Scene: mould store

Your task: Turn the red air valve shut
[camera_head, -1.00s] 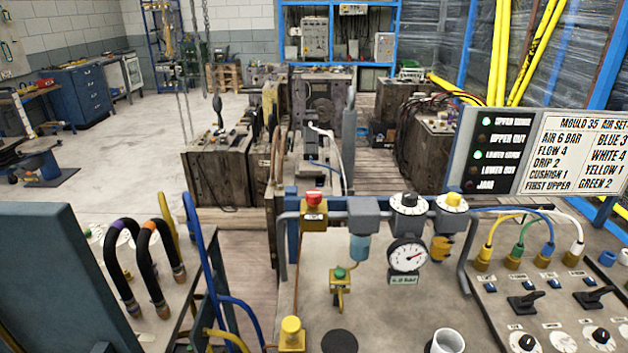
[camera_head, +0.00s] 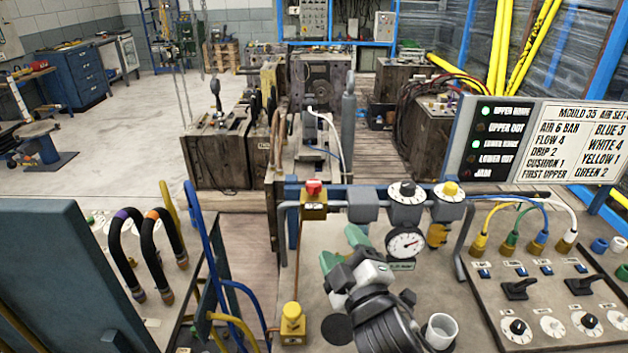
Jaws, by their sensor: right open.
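The red air valve (camera_head: 314,187) is a red knob on a brass-coloured block, at the left end of the pipe row on the panel. My right gripper (camera_head: 342,248) has green-padded fingers and reaches in from the bottom. It is open, with nothing seen between the fingers. It is below and slightly right of the red valve in the picture, apart from it. The gripper hides the blue bowl and the green-knobbed valve. My left gripper is not in view.
A pressure gauge (camera_head: 405,243) and a black-and-white dial (camera_head: 407,191) are right of the gripper. A yellow-knobbed valve (camera_head: 292,320) stands at the front left. A white cup (camera_head: 441,331) stands right of my arm. Blue hoses (camera_head: 205,250) rise on the left.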

